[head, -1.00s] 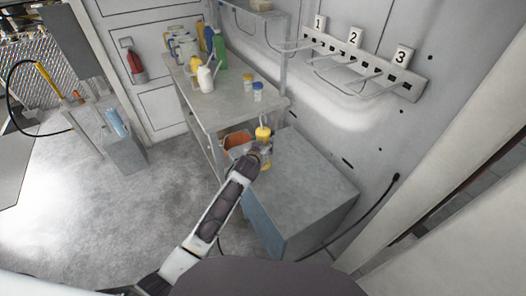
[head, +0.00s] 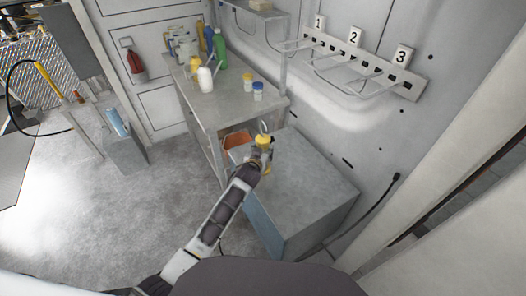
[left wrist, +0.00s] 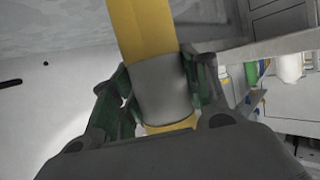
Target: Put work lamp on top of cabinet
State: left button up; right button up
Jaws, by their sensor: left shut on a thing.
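The work lamp (head: 263,141) is yellow and grey with a hook at its top. My left gripper (head: 259,157) is shut around its grey middle. In the head view the lamp shows roughly upright at the far left corner of the cabinet (head: 308,190), a grey-topped box with a bluish side. The gripper hides part of the lamp, and I cannot tell whether its base touches the cabinet top. In the left wrist view the green fingers (left wrist: 160,85) clasp the lamp's grey band (left wrist: 162,88), with yellow above and below. My right gripper is not in view.
A workbench (head: 225,100) with several bottles and two small jars (head: 257,91) stands behind the cabinet. An orange bin (head: 238,143) sits beside it, low down. Numbered wall hooks (head: 360,62) are at the upper right. The cabinet's middle and right top are clear.

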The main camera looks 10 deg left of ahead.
pick_arm(q)
jog(key=o, duration=1.5)
jog(key=shift+c, duration=0.2)
jog(key=shift+r, duration=0.2)
jog(key=v, duration=1.2)
jog(key=shift+f, duration=0.1)
